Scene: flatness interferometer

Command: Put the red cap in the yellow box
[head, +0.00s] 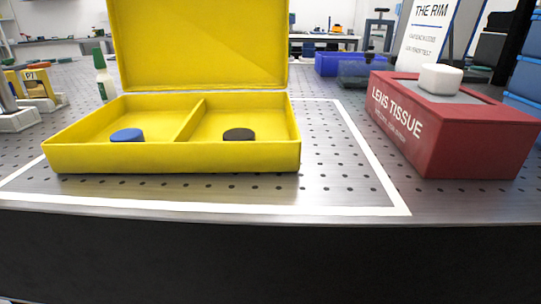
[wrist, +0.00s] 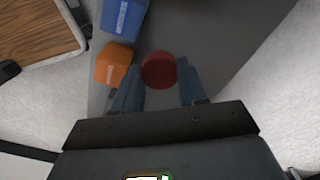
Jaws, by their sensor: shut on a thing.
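The yellow box (head: 175,158) stands open in the head view, with its lid (head: 200,45) raised at the back. A divider splits it into two compartments. A blue cap (head: 127,135) lies in the left compartment and a black cap (head: 238,134) in the right one. In the wrist view, my gripper (wrist: 159,82) is shut on the red cap (wrist: 158,70), which sits between the fingertips. Neither my gripper nor the red cap shows in the head view.
A red lens tissue box (head: 450,140) with a white tissue on top stands right of the yellow box. A green-capped bottle (head: 103,78) stands behind left. The wrist view shows blue (wrist: 124,18) and orange (wrist: 114,63) boxes near the left finger.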

